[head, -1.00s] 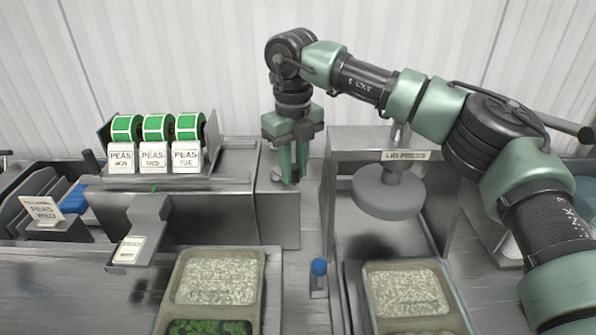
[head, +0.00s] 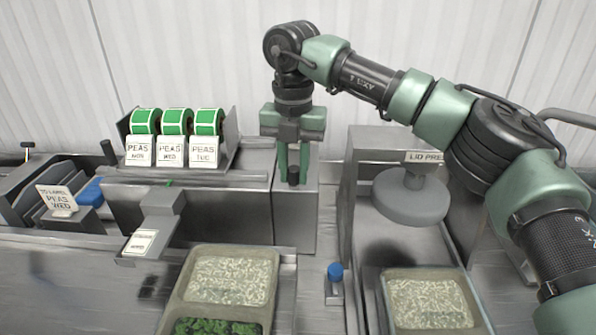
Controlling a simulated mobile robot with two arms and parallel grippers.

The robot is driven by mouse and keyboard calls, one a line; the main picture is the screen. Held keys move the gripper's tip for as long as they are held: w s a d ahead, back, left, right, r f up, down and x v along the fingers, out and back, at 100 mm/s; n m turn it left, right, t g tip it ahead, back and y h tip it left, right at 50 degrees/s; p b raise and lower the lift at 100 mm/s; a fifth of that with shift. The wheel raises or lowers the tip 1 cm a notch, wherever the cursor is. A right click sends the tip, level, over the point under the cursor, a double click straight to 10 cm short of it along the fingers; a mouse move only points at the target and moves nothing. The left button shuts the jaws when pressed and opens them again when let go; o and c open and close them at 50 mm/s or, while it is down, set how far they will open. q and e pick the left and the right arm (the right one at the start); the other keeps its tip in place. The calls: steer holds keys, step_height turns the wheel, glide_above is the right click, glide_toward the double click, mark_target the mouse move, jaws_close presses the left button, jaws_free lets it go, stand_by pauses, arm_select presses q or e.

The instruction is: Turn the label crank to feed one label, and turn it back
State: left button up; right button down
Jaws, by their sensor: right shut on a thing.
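The label dispenser (head: 200,179) carries three green label rolls (head: 176,121) with white PEAS tags in front. A label (head: 141,242) lies on the small tongue (head: 160,215) in front of it. At the dispenser's right end, my right gripper (head: 293,172) points down with its green fingers shut on the dark upright knob of the label crank (head: 293,176). The fingers and the gripper body hide the rest of the crank. My left gripper is not in view.
A lid press (head: 410,196) stands to the right, under my right arm. Two trays of rice, (head: 232,283) and (head: 425,305), stand in front, with a blue-capped item (head: 335,272) between them. A PEAS WED card (head: 58,200) stands at left.

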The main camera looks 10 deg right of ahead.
mark_target(293, 168)
steer(key=shift+a, duration=0.1)
stand_by(0.3)
steer(key=c, duration=1.2)
jaws_free()
steer(key=shift+w, duration=0.1)
step_height(293, 168, up, 8)
steer(key=shift+f+b, duration=0.25)
steer(key=shift+b, duration=0.2)
steer(key=shift+r, duration=0.15)
